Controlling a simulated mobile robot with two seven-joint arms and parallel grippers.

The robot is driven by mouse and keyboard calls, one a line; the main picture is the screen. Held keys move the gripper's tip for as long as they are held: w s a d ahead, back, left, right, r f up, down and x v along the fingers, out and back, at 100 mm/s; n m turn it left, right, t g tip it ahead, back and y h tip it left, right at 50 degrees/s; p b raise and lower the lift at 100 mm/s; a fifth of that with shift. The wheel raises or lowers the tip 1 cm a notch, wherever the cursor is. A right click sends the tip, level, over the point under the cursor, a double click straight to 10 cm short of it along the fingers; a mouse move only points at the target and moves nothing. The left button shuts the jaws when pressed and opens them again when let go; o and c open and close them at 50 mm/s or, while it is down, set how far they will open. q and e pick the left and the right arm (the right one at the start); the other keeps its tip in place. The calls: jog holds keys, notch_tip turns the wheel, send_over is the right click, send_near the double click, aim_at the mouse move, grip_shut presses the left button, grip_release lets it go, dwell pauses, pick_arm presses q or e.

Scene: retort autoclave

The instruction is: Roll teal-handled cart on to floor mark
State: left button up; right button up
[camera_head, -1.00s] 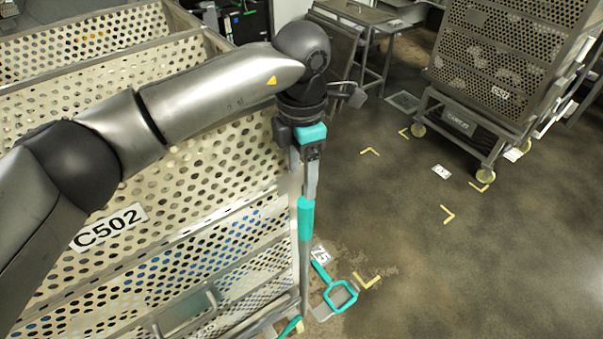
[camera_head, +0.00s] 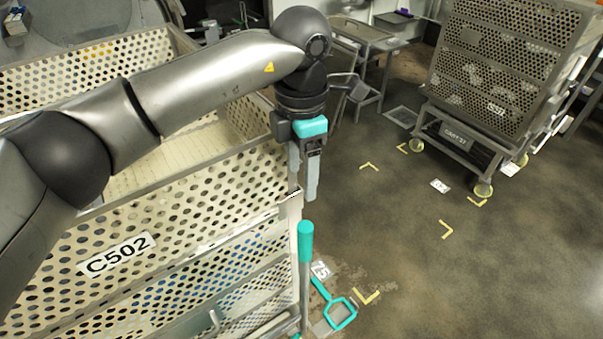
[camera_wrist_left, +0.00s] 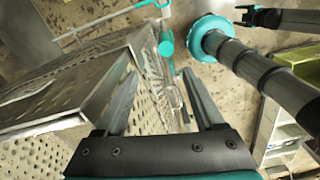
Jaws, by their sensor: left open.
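The perforated metal cart C502 (camera_head: 119,255) fills the left of the head view, with a teal upright handle (camera_head: 305,243) at its near right corner. A teal loop (camera_head: 340,313) sits low near the handle's foot. My left gripper (camera_head: 303,188) is open, pointing down above the handle's top, with a gap between them. In the left wrist view, the teal handle end (camera_wrist_left: 166,43) shows beyond the two spread fingers (camera_wrist_left: 165,115). Yellow corner marks (camera_head: 446,230) outline a patch of floor around a small label (camera_head: 440,186).
Another perforated cart (camera_head: 495,75) on wheels stands at the upper right, beyond the marks. A metal table (camera_head: 365,35) stands at the back. A Z5 label (camera_head: 320,270) and another yellow corner (camera_head: 366,297) lie beside C502. The floor at centre and lower right is clear.

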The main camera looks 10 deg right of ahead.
pick_arm(q)
jog(key=shift+r+p, duration=1.2)
jog(key=shift+r, duration=1.25)
